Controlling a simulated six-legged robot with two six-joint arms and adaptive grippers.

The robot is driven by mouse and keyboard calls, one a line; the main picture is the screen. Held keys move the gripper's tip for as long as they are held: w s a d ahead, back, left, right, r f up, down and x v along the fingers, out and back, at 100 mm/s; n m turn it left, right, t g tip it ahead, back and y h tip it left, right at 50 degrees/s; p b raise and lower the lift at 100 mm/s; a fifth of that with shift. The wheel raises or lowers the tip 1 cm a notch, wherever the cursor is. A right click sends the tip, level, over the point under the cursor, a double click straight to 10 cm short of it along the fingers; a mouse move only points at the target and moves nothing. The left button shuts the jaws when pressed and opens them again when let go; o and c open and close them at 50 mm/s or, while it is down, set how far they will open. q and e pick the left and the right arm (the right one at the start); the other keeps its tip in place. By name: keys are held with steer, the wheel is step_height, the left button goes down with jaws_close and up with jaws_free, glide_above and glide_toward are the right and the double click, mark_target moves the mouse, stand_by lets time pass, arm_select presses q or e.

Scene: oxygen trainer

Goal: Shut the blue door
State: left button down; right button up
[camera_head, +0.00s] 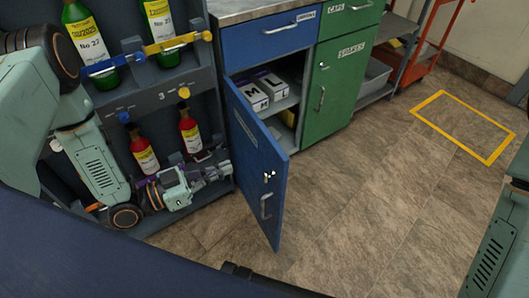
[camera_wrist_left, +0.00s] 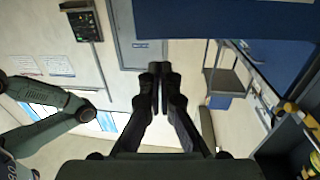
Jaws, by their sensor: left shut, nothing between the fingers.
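The blue door (camera_head: 258,165) stands open in the head view, swung out from the blue cabinet toward me. It has a silver handle (camera_head: 265,207) and a key in a lock (camera_head: 268,178) near its free edge. Boxes marked M and L (camera_head: 264,90) show on the shelf inside. My left gripper (camera_head: 222,172) is left of the door, in front of the bottle rack, apart from the handle. In the left wrist view its fingers (camera_wrist_left: 159,78) are together and empty. My right gripper is out of view; part of that arm shows at the right edge.
A bottle rack (camera_head: 165,92) with several bottles stands left of the cabinet, close behind my left arm. A blue drawer (camera_head: 270,40) is shut above the opening. A green cabinet (camera_head: 338,85) stands to the right. The tiled floor (camera_head: 370,200) right of the door is clear.

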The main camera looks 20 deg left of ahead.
mark_target(274, 149)
arm_select(q)
steer(key=b+x, duration=0.3)
steer(key=x, duration=0.7)
steer(key=shift+f, duration=0.2)
steer(key=shift+w+d, duration=0.2)
steer(key=shift+w, duration=0.1)
steer(key=shift+d+r, duration=0.1)
steer(key=shift+w+d, duration=0.1)
steer(key=shift+w, duration=0.05)
